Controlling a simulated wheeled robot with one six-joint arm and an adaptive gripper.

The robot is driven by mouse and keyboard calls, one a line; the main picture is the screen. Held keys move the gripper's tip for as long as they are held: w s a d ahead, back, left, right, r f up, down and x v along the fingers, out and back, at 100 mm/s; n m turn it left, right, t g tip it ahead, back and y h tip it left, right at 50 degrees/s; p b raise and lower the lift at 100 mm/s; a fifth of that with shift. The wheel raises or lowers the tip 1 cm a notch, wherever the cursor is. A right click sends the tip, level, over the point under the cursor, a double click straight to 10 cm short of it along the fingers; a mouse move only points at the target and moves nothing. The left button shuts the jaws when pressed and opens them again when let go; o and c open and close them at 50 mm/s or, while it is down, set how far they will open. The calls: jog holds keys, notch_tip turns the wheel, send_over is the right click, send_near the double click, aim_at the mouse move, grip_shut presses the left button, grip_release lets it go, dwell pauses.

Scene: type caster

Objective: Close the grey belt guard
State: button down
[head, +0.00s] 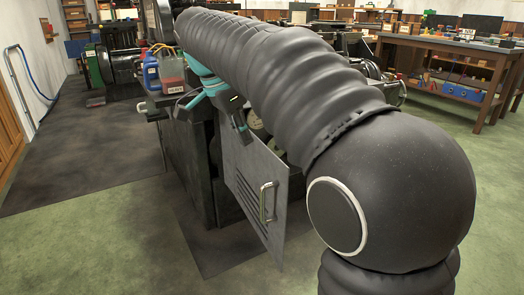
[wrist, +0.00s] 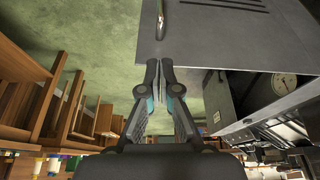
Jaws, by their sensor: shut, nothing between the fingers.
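The grey belt guard (head: 243,176) is a flat hinged panel with slots and a metal handle (head: 268,202). It stands swung open from the dark machine cabinet (head: 188,165), and part of the opening shows behind it. In the wrist view the guard (wrist: 215,38) fills the upper middle, with its handle (wrist: 160,18) at the top edge. My gripper (head: 244,138) is near the guard's top edge, and it also shows in the wrist view (wrist: 159,66). Its fingers are together and hold nothing. I cannot tell whether the fingertips touch the guard.
Red and blue containers (head: 172,72) stand on the cabinet top beside my arm. A workbench (head: 455,62) with small parts is at the back right. The green floor in front of and left of the guard is clear. My arm hides part of the machine.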

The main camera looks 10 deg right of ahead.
jog(key=w+a+m, duration=0.1)
jog(key=b, duration=0.3)
send_over(276, 174)
jog(key=a, duration=0.2)
jog(key=shift+s+a+f, duration=0.1)
jog(key=shift+s+f, duration=0.05)
jog(key=shift+f, duration=2)
jog(key=shift+s+f, duration=0.1)
jog(key=shift+f, duration=2)
jog(key=shift+p, duration=0.3)
